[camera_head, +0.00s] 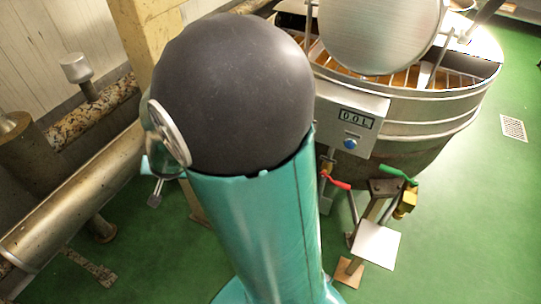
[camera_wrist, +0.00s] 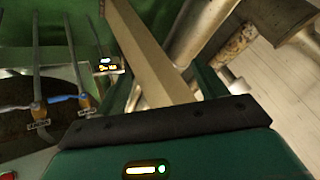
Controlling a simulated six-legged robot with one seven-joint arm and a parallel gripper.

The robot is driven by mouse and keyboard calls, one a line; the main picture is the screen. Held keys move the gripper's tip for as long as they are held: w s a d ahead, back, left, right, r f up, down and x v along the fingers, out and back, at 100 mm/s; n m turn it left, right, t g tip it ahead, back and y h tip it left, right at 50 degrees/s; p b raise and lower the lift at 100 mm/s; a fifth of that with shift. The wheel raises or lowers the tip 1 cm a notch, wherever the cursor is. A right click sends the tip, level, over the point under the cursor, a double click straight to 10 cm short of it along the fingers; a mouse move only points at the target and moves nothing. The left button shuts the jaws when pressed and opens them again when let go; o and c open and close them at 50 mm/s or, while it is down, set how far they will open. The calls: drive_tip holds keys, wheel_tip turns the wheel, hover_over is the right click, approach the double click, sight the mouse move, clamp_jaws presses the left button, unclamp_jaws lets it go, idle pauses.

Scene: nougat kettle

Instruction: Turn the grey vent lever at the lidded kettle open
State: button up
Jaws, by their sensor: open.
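A steel kettle (camera_head: 425,115) stands at the right of the head view, with a round steel lid (camera_head: 380,35) tilted up over it. Its front box (camera_head: 350,120) has a display and a blue button. A red-handled lever (camera_head: 335,180) and a green-handled lever (camera_head: 398,175) sit below. I cannot make out a grey vent lever for certain. My gripper (camera_wrist: 160,118) shows at the bottom of the wrist view, open, with nothing seen in it.
In the head view a thick pipe (camera_head: 75,205) runs along the left; green floor (camera_head: 470,220) is clear at right.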

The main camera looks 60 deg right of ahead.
drive_tip(key=s+d+f+m+g+h, duration=0.1)
drive_tip(key=s+d+f+m+h, duration=0.25)
drive_tip(key=d+f, duration=0.5)
drive_tip(key=s+d+f+m+g+h, duration=0.2)
drive_tip(key=d+f+m+h, duration=0.15)
drive_tip(key=d+f, duration=0.5)
drive_tip(key=s+d+f+g+h, duration=0.1)
drive_tip(key=s+d+f+h, duration=0.3)
drive_tip(key=s, duration=0.6)
drive_tip(key=s+d+f+g+h, duration=0.15)
drive_tip(key=s+d+h, duration=0.35)
drive_tip(key=s, duration=0.5)
drive_tip(key=shift+t, duration=0.35)
drive_tip(key=d, duration=0.4)
drive_tip(key=w+d, duration=0.1)
drive_tip(key=d, duration=0.4)
drive_tip(key=w+d, duration=0.1)
drive_tip(key=d, duration=0.3)
drive_tip(key=shift+w+d+f, duration=0.15)
drive_tip(key=shift+d+f, duration=0.05)
drive_tip(key=c, duration=1.4)
drive_tip(key=shift+f, duration=0.1)
